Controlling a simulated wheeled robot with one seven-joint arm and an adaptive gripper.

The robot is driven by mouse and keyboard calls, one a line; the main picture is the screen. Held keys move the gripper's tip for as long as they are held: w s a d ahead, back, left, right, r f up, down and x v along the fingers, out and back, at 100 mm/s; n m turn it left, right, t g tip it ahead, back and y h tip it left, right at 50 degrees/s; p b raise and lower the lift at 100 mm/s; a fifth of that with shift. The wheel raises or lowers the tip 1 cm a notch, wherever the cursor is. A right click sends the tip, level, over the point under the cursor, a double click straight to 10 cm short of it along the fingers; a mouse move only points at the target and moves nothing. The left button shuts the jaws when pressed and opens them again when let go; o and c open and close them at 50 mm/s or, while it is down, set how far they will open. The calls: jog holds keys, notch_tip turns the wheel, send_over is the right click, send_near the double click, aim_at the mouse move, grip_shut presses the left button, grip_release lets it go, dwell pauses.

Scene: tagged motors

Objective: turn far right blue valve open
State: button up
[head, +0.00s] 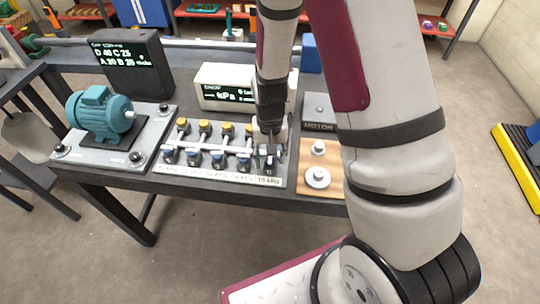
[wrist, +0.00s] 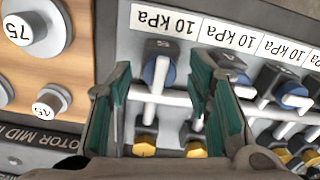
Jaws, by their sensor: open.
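The far right blue valve (wrist: 158,72) has a round blue body with a pale bar across it, beside a "10 kPa" label. The wrist view looks from the opposite side, so this valve shows leftmost there. My gripper (wrist: 162,85) is open, with one green-padded finger on each side of the valve. I cannot tell whether either pad touches it. A neighbouring blue valve (wrist: 232,76) is just beyond the right finger, partly covered by it. In the head view my gripper (head: 268,155) points down over the right end of the valve row and hides the far right valve.
More blue valves (head: 192,158) and yellow valves (head: 205,127) share the manifold. A teal motor (head: 101,113) stands to its left. A wooden board (head: 312,163) with round weights lies to its right. A kPa display (head: 220,90) stands behind. My arm covers much of the right side.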

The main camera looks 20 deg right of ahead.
jog(key=shift+r, duration=0.1)
notch_tip(320, 180, up, 12)
dwell(0.5)
notch_tip(320, 180, up, 14)
jog(key=n+t, duration=0.2)
jog(key=t, duration=0.1)
send_over(270, 160)
jog(key=s, duration=0.6)
jog(key=s+r+n+t, duration=0.2)
jog(key=s+r, duration=0.5)
jog(key=s, duration=0.4)
jog(key=shift+d+r, duration=0.15)
jog(key=shift+r, duration=0.25)
jog(key=shift+s, duration=0.1)
jog(key=shift+c, duration=0.5)
